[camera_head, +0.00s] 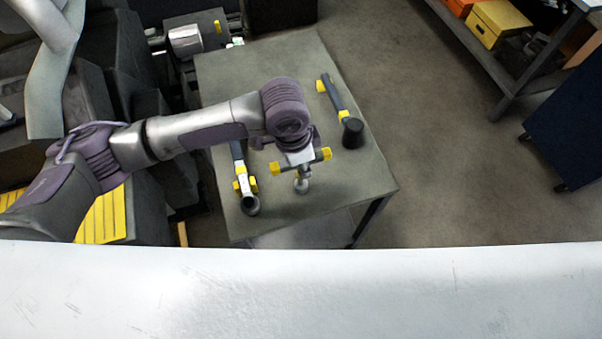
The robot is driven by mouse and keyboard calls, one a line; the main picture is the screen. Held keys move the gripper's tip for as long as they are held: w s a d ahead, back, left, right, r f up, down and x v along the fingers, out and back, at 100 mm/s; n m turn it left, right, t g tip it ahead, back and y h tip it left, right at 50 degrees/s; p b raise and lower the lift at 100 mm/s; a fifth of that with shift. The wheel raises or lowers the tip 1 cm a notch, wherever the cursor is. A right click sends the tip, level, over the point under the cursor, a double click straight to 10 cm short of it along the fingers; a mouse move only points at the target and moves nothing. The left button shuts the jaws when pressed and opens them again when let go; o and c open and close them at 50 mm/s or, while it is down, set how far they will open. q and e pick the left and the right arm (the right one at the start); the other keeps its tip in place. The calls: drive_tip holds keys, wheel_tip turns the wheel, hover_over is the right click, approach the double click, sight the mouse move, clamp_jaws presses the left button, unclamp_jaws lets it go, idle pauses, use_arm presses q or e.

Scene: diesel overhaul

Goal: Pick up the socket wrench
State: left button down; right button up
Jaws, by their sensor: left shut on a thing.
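My left gripper (298,155) is over the front half of the grey table, at the end of the arm coming in from the left. It is shut on a tool that looks like the socket wrench (301,185), with a small round grey end pointing toward the front. Yellow pieces show on both sides of the gripper. The gripper and wrist hide most of this tool, and I cannot tell whether it touches the table. My right gripper is not in view.
The grey table (345,205) also bears a dark-handled tool with yellow bands (251,205) to the left and a black-headed tool (352,132) to the right. A shelf (480,45) with a yellow box (497,22) stands at upper right. The floor between is clear.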

use_arm(q)
drive_tip(key=shift+r, duration=0.2)
drive_tip(key=shift+r, duration=0.2)
wheel_tip(320, 180, up, 4)
drive_tip(key=shift+s+d+f+b, duration=0.15)
drive_tip(key=shift+f+b, duration=0.1)
drive_tip(key=shift+b, duration=0.55)
drive_tip(key=s+d+r+b, duration=0.1)
drive_tip(key=s+d+r, duration=0.4)
drive_tip(key=s, duration=0.5)
drive_tip(key=shift+r+b, duration=0.4)
drive_tip(key=shift+r, duration=0.5)
drive_tip(key=shift+s, duration=0.1)
drive_tip(key=c, duration=1.7)
unclamp_jaws()
clamp_jaws()
